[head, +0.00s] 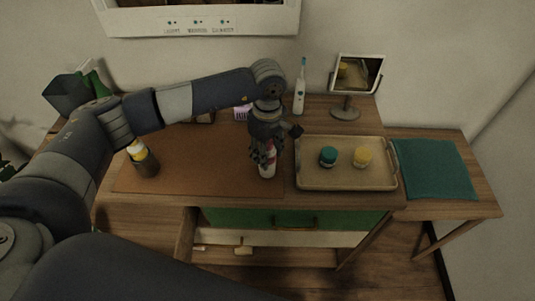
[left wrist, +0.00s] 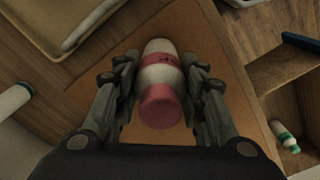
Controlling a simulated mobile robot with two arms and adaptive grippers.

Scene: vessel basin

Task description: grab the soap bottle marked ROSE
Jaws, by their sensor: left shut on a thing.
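A white soap bottle with a pink cap and a pink band stands between my left fingers in the left wrist view (left wrist: 160,80). It also shows in the head view (head: 267,169), partly hidden by the fingers. My left gripper (head: 266,153) comes down from above over the brown mat and is shut on this bottle. Its two fingers press on either side of the bottle in the left wrist view (left wrist: 159,62). No lettering can be read on the bottle. My right gripper is not in view.
A tray (head: 310,184) with a teal jar (head: 328,156) and a yellow jar (head: 363,157) lies right of the bottle. A toothbrush (head: 300,90) and a mirror (head: 356,80) stand behind. The mat between is clear.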

